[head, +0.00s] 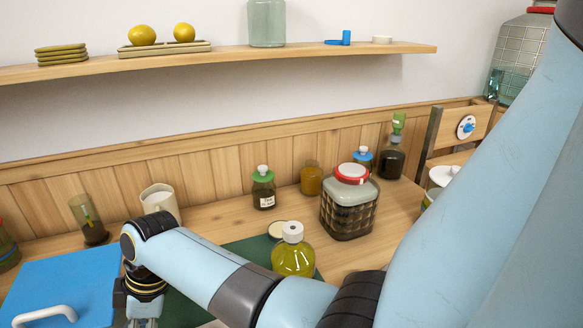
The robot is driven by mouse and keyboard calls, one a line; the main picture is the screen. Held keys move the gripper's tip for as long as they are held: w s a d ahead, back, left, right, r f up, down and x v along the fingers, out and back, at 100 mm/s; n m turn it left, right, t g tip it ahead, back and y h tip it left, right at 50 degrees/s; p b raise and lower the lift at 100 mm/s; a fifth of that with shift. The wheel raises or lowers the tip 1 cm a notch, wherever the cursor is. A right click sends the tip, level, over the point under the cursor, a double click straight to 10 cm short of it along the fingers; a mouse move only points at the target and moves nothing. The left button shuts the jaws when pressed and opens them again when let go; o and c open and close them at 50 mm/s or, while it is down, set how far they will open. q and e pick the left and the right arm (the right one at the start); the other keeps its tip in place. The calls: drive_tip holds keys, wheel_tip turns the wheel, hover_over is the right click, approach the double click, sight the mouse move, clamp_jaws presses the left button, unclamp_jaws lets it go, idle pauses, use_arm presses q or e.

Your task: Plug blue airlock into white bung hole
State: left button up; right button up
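A squat bottle of yellow-green liquid (293,260) stands on the dark green mat. A white bung (292,231) with a dark spot like a hole on top sits in its neck. A small blue piece (346,38) stands on the wall shelf; I cannot tell whether it is the blue airlock. One arm of mine comes in from the right and crosses in front of the table to the lower left. Its gripper (143,318) points down beside the blue board and is cut off by the bottom edge, so its fingertips are hidden. My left gripper is not in view.
A blue board with a white handle (75,280) lies at left. A cream cup (160,201) and a dark-bottomed glass (90,222) stand behind. A red-lidded jar (349,210) is right of the bottle. A green-capped bottle (263,190) and several jars line the back. A chair (452,135) is at right.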

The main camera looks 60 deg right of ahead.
idle(0.4)
drive_tip(key=shift+p, duration=0.35)
drive_tip(key=shift+w, duration=0.1)
drive_tip(key=c, duration=1.3)
drive_tip(key=shift+r+p, duration=0.3)
drive_tip(key=shift+r, duration=0.1)
drive_tip(key=shift+r+p, duration=1.05)
drive_tip(key=shift+p, duration=0.2)
clamp_jaws()
